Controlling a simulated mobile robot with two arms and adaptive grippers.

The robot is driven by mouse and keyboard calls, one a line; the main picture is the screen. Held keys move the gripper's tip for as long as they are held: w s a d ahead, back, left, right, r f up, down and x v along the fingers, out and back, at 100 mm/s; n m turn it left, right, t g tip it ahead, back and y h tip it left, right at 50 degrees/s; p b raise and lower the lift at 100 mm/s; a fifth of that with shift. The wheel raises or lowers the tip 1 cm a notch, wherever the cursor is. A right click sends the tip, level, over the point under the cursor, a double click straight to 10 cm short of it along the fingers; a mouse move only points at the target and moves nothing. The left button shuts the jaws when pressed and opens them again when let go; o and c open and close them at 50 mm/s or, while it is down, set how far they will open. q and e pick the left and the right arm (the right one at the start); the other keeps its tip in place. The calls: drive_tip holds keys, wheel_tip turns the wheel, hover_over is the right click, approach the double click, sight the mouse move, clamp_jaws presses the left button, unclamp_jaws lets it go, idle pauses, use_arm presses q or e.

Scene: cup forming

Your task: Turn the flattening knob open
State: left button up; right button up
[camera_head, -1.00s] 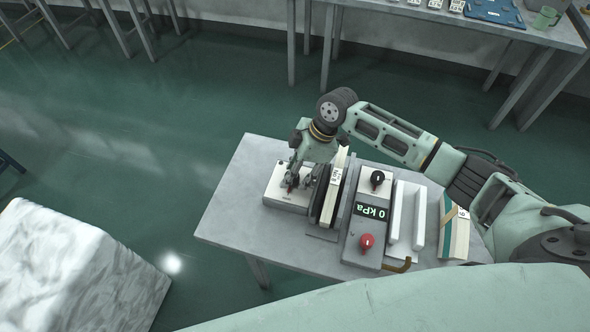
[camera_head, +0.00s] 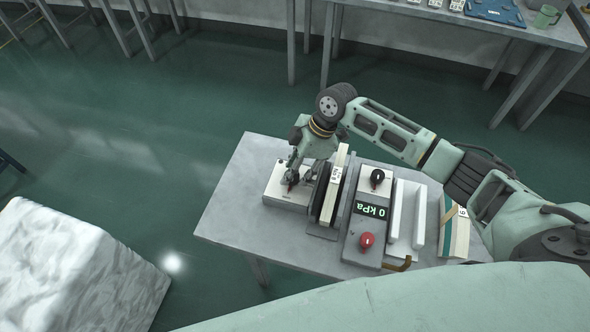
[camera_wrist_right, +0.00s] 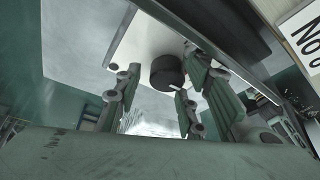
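My right gripper (camera_head: 299,178) is over the white box (camera_head: 279,195) at the table's left end, fingers pointing down. In the right wrist view a dark round knob (camera_wrist_right: 167,71) with a pale mark stands on a white face. The gripper's fingers (camera_wrist_right: 165,92) stand spread on both sides of it, with a clear gap on the left; contact on the right cannot be told. A panel also carries a black knob (camera_head: 377,177) and a red knob (camera_head: 367,240). No label naming the flattening knob is readable. My left gripper is not in view.
A display (camera_head: 370,210) reads 0 kPa. White bars (camera_head: 407,215) and a striped block (camera_head: 454,228) lie further right on the grey table (camera_head: 235,215). A marble-like block (camera_head: 70,265) is at lower left.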

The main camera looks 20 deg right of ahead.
drive_tip(key=shift+o, duration=0.2)
drive_tip(key=v, duration=1.2)
drive_tip(key=shift+w, duration=0.15)
drive_tip(key=shift+a, duration=0.1)
